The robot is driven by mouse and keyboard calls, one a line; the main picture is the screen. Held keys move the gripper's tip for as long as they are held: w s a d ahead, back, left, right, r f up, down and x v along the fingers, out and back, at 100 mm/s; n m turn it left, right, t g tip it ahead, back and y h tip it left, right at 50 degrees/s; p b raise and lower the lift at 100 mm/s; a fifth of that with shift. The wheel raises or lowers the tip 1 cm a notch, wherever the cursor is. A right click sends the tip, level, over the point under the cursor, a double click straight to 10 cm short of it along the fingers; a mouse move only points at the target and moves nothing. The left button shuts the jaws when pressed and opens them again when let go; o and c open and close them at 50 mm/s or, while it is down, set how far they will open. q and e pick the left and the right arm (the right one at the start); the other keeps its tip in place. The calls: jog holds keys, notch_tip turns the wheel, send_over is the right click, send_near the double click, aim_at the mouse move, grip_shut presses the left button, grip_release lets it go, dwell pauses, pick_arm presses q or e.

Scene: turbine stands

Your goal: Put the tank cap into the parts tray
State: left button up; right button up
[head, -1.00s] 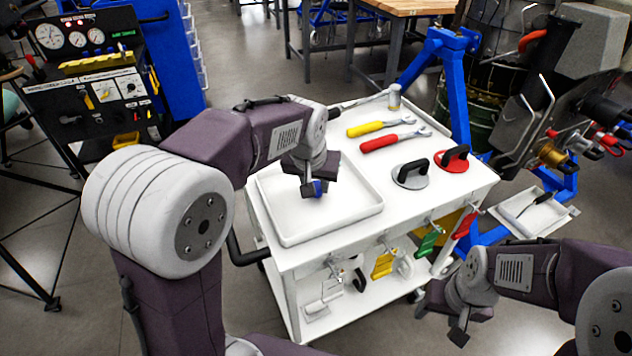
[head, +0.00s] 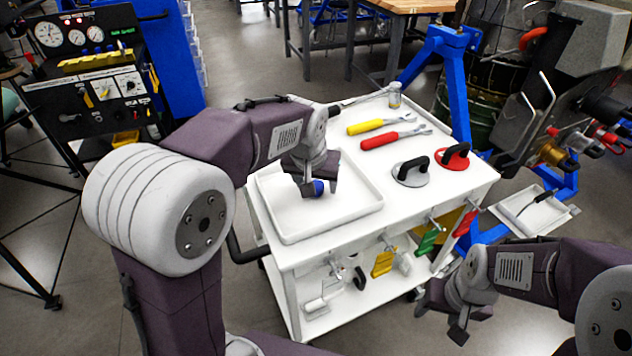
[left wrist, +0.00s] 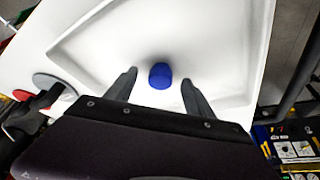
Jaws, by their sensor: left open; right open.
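The blue tank cap (head: 318,187) is over the floor of the white parts tray (head: 334,226), between the fingers of my left gripper (head: 320,191). In the left wrist view the cap (left wrist: 160,76) shows between the two open fingers, with a gap on each side, against the white tray floor (left wrist: 215,45). It looks to be resting on or just above that floor; I cannot tell which. My right gripper (head: 440,325) is open and empty at the lower right, beside the cart.
The tray is on a white cart (head: 365,245). Yellow (head: 380,125) and red-handled (head: 395,138) tools, a grey suction cup (head: 410,174) and a red one (head: 452,157) lie right of it. A blue stand (head: 455,95) rises behind the cart's right side.

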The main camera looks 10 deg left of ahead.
pick_arm(q)
jog(key=shift+r, duration=0.1)
jog(key=p+v, duration=0.5)
jog(key=v, duration=0.2)
dwell(0.4)
